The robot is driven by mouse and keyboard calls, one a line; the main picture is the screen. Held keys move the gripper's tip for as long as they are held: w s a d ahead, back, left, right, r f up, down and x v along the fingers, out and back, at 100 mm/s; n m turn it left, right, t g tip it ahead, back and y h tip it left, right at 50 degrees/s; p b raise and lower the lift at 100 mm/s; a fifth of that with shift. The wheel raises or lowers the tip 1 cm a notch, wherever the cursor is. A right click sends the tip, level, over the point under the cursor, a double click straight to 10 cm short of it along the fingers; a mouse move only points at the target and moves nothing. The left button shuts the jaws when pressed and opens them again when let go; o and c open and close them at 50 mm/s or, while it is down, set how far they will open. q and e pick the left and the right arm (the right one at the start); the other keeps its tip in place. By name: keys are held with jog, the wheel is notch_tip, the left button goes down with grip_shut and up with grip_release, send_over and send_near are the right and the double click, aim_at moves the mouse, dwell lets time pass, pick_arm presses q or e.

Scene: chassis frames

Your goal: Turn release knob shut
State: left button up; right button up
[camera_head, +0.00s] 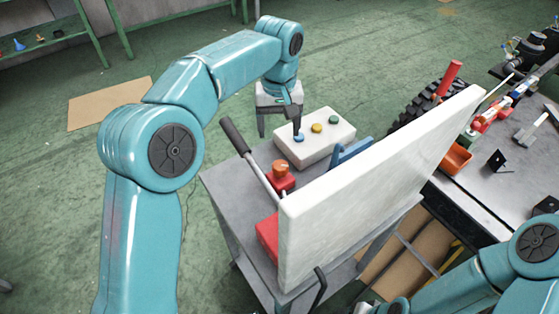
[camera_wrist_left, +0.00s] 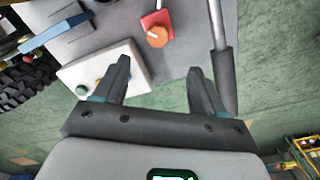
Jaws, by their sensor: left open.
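In the left wrist view the orange knob (camera_wrist_left: 157,37) is at the top centre, beyond the fingertips. My left gripper (camera_head: 279,122) is over the white button box (camera_head: 315,138) at the table's far end, apart from the knob. In the left wrist view its two fingers (camera_wrist_left: 160,72) are spread wide with nothing between them. My right arm (camera_head: 480,280) enters at the lower right; its gripper cannot be made out.
A large white panel (camera_head: 370,180) stands on the table (camera_head: 218,188), right of the knob. The lever's handle rises beside the knob. A workbench (camera_head: 495,180) with tools and a tyre (camera_head: 425,106) are at the right. Green floor lies open at the left.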

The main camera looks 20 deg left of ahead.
aim_at(280, 165)
pick_arm(q)
jog(key=f, duration=1.3)
jog(key=shift+w+d, duration=0.3)
jog(key=shift+a+f, duration=0.1)
jog(key=shift+f, duration=0.25)
jog(key=shift+s, duration=0.25)
jog(key=shift+w+f, duration=0.2)
jog(key=c, duration=1.1)
jog(key=shift+o, duration=0.2)
